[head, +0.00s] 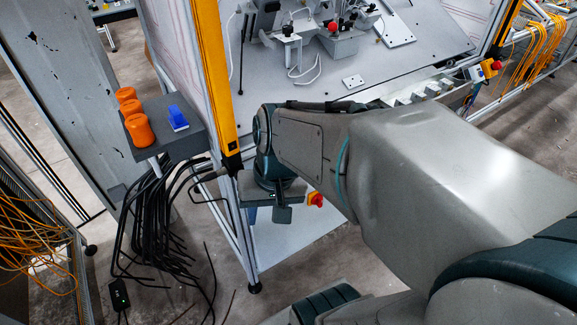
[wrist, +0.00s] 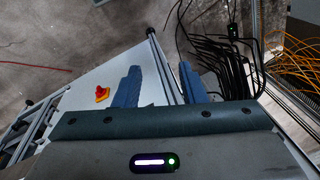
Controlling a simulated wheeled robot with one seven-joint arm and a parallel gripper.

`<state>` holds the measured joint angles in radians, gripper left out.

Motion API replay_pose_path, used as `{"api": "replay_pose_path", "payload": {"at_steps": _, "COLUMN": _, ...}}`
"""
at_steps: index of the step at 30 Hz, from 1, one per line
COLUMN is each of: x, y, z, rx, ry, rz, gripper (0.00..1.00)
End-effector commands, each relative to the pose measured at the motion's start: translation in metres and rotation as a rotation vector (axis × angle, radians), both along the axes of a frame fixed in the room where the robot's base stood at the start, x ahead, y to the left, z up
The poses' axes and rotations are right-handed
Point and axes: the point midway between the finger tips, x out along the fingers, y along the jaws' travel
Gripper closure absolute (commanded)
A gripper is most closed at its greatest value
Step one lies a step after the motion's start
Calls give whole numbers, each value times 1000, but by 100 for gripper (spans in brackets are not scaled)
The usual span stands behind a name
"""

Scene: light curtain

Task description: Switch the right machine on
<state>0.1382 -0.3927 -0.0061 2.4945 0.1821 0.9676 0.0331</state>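A workstation with a grey tabletop (head: 335,85) stands at the upper middle of the head view, a machine (head: 335,42) with a red knob on it. A red-and-yellow button (head: 315,199) sits low on its frame, right of my gripper (head: 268,212). The button also shows in the wrist view (wrist: 102,94). Another red-and-yellow button (head: 490,68) is at the workstation's right end. My gripper points down by the front left corner. In the wrist view its blue fingers (wrist: 159,80) stand apart with nothing visible between them. I cannot tell which control is the machine's switch.
Orange cables (head: 35,240) lie at the left. Floor shows at bottom left.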

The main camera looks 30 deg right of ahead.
Motion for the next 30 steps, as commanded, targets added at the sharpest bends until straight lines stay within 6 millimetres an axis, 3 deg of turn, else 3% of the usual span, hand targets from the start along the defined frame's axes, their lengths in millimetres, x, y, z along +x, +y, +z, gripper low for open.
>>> {"api": "replay_pose_path", "payload": {"at_steps": 1, "x": 0, "y": -3, "z": -38, "rx": 68, "ry": 61, "rz": -91, "gripper": 63}}
{"api": "replay_pose_path", "payload": {"at_steps": 3, "x": 2, "y": -2, "z": -68, "rx": 180, "ry": 137, "rz": -222, "gripper": 63}}
{"api": "replay_pose_path", "payload": {"at_steps": 8, "x": 15, "y": -6, "z": -125, "rx": 454, "ry": 276, "rz": -527, "gripper": 63}}
{"api": "replay_pose_path", "payload": {"at_steps": 14, "x": 47, "y": -33, "z": -186, "rx": 830, "ry": 371, "rz": -908, "gripper": 63}}
{"api": "replay_pose_path", "payload": {"at_steps": 17, "x": 64, "y": -60, "z": -215, "rx": 1030, "ry": 381, "rz": -1094, "gripper": 63}}
{"api": "replay_pose_path", "payload": {"at_steps": 23, "x": 86, "y": -143, "z": -279, "rx": 1448, "ry": 315, "rz": -1444, "gripper": 63}}
{"api": "replay_pose_path", "payload": {"at_steps": 27, "x": 82, "y": -212, "z": -323, "rx": 1720, "ry": 201, "rz": -1650, "gripper": 63}}
{"api": "replay_pose_path", "payload": {"at_steps": 30, "x": 71, "y": -254, "z": -349, "rx": 1872, "ry": 111, "rz": -1756, "gripper": 63}}
